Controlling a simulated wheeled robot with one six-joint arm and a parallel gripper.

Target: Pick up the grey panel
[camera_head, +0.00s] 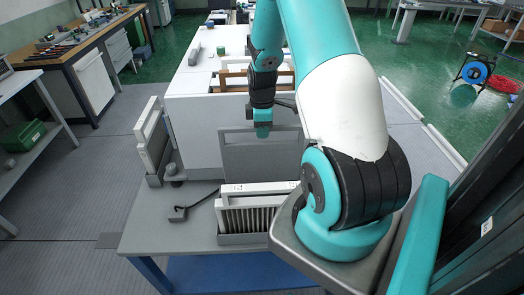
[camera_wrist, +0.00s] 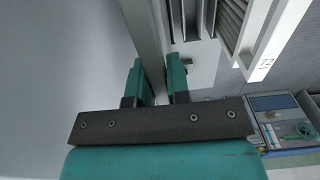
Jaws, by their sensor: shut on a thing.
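The grey panel (camera_head: 262,160) stands upright in front of the large white box on the table, in the head view. My gripper (camera_head: 263,132) points down over the middle of its top edge, with the two teal fingertips shut on it. In the wrist view the panel (camera_wrist: 146,30) runs up between the two fingers of my gripper (camera_wrist: 156,82), which sit on either side of its edge. Part of the panel's right side is hidden by my arm in the head view. I cannot tell whether its bottom edge touches the table.
A white slatted unit (camera_head: 256,208) labelled 72 stands close in front of the panel. White frames (camera_head: 153,138) stand upright at the left of the large white box (camera_head: 193,125). A small dark-grey part with a cable (camera_head: 180,213) lies on the table's left front (camera_head: 150,238).

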